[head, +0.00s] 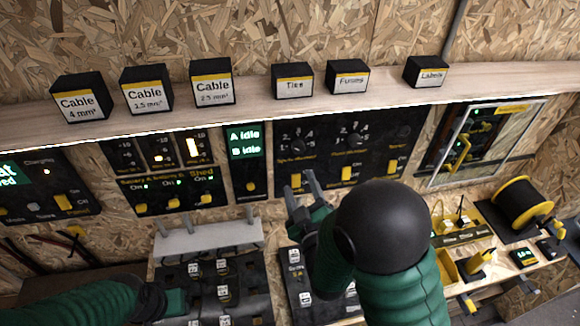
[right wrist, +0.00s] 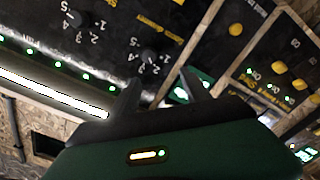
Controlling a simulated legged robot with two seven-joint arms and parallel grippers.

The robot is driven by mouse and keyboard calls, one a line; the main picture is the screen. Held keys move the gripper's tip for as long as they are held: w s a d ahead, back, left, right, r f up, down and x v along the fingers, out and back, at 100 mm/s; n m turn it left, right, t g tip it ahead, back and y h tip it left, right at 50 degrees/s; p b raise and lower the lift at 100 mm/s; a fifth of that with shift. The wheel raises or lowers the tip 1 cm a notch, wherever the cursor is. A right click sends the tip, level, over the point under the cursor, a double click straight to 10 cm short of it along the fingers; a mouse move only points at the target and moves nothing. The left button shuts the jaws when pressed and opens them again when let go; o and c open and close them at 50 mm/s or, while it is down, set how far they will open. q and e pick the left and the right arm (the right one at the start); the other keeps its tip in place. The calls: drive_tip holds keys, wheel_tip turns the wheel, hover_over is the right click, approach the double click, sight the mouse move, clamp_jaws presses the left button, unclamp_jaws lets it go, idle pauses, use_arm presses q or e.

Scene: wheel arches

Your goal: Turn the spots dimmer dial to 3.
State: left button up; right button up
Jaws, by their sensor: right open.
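The spots dimmer dial (head: 297,145) appears to be the left one of two dark round dials on the black wall panel; its label is too blurred to read surely. White numbers surround it, but its pointer setting is unclear. In the right wrist view, this dial (right wrist: 150,55) lies just beyond the fingertips. My right gripper (head: 302,184) is open and empty, below the dial and apart from it in the head view. It also shows in the right wrist view (right wrist: 160,88). My left gripper (head: 172,302) is low at the left, its jaws unclear.
A second dial (head: 355,140) sits to the right on the same panel. Yellow switches (head: 346,173) line up below the dials. A status display (head: 244,138) adjoins on the left. A wooden shelf (head: 255,105) with labelled boxes runs above.

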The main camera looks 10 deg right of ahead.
sight(301, 150)
drive_tip(key=w+d, duration=0.1)
drive_tip(key=w, duration=0.2)
drive_tip(key=w+d+p, duration=0.1)
drive_tip(key=w, duration=0.3)
drive_tip(key=w+d+p, duration=0.1)
drive_tip(key=w, duration=0.2)
drive_tip(key=shift+w, duration=0.4)
drive_tip(key=shift+w+a+r, duration=0.1)
drive_tip(key=shift+w+a, duration=0.4)
drive_tip(key=shift+a, duration=0.35)
drive_tip(key=shift+s+d, duration=0.1)
drive_tip(key=shift+d, duration=1.05)
drive_tip(key=c, duration=0.4)
drive_tip(key=shift+d, duration=0.25)
drive_tip(key=shift+c, duration=2.2)
drive_tip(key=shift+a, duration=0.25)
drive_tip(key=shift+c, duration=1.2)
drive_tip(key=shift+a, duration=0.55)
clamp_jaws()
drive_tip(key=shift+d+r, duration=0.1)
drive_tip(key=shift+d, duration=0.3)
use_arm(q)
drive_tip(key=d, duration=0.1)
drive_tip(key=d+r, duration=0.1)
drive_tip(key=d, duration=0.1)
drive_tip(key=shift+d+r, duration=0.1)
drive_tip(key=shift+r, duration=0.15)
